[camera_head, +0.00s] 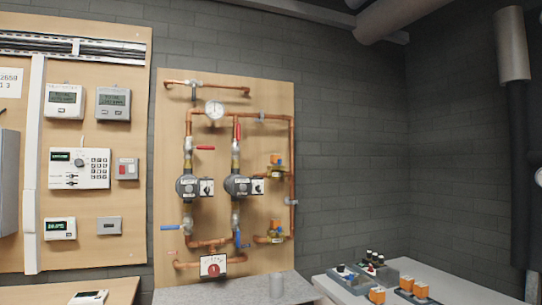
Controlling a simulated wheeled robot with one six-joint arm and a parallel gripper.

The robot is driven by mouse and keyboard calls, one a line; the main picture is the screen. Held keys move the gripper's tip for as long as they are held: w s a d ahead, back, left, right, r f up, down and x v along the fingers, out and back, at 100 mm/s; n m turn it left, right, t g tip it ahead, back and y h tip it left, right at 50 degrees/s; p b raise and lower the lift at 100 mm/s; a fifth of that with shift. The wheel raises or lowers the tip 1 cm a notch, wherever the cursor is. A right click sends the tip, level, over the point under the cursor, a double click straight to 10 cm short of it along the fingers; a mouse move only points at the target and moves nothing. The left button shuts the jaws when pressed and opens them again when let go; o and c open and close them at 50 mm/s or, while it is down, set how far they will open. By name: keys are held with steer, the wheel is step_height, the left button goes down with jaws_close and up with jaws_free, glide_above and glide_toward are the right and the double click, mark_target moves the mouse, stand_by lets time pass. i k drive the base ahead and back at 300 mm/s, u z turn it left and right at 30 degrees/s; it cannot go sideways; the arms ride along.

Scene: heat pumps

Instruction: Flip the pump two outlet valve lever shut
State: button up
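Two dark pumps sit side by side on copper pipes on a wooden board (270,95): a left pump (187,186) and a right pump (237,186). Above the left pump, a red lever (205,148) points sideways to the right, across its pipe. Above the right pump, a red lever (238,131) stands upright along its pipe. Below the left pump, a blue lever (170,228) points sideways to the left. Below the right pump, a blue lever (238,239) hangs along its pipe. I cannot read any label naming pump two or its outlet. My gripper is not in view.
A round gauge (214,110) sits above the pumps, and a white box with a red knob (213,266) below. A bench (460,291) with small valve parts is at right. Controllers fill the left board (95,22).

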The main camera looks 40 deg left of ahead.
mark_target(238, 129)
steer(key=u, duration=1.9)
steer(key=i, duration=1.95)
steer(key=z, duration=0.55)
